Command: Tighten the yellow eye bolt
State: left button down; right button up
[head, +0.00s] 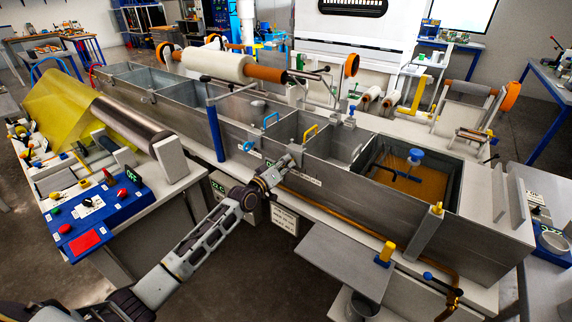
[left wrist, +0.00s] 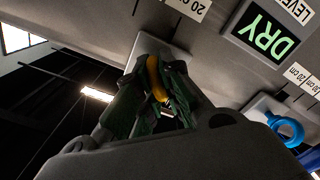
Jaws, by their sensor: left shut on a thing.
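My left gripper (head: 284,163) reaches the front wall of the long grey bath (head: 345,183). In the left wrist view, the gripper (left wrist: 160,82) is shut on the yellow eye bolt (left wrist: 154,72), whose curved edge shows between the dark fingers. The rest of the bolt is hidden by the fingers, and in the head view I cannot make it out. A light block (left wrist: 148,52) shows behind the fingers. A blue eye bolt (left wrist: 288,128) sits to the side in the left wrist view; it also shows left of the gripper in the head view (head: 248,146). My right gripper is not in view.
A green DRY display (left wrist: 266,37) is on the wall near the gripper. Blue (head: 271,119) and yellow (head: 310,130) handles stand on the bath's dividers. A blue control panel (head: 95,208) is at left. A grey plate (head: 345,264) juts out in front.

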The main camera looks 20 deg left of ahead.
pick_arm(q)
jog(key=m, duration=0.3)
jog(key=shift+r+m+p, duration=0.1)
jog(key=shift+m+p, duration=0.2)
jog(key=shift+p, duration=0.1)
jog(key=m+p, duration=0.1)
jog(key=m, duration=0.2)
jog(key=shift+d+m, duration=0.15)
jog(key=shift+m, duration=0.15)
jog(key=shift+s+m, duration=0.1)
jog(key=shift+m, duration=0.4)
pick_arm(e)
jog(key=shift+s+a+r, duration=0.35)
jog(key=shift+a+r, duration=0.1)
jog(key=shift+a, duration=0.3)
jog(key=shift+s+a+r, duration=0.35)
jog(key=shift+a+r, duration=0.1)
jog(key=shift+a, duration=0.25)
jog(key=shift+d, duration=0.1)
pick_arm(q)
jog(key=c, duration=1.6)
grip_release()
jog(key=v, duration=1.2)
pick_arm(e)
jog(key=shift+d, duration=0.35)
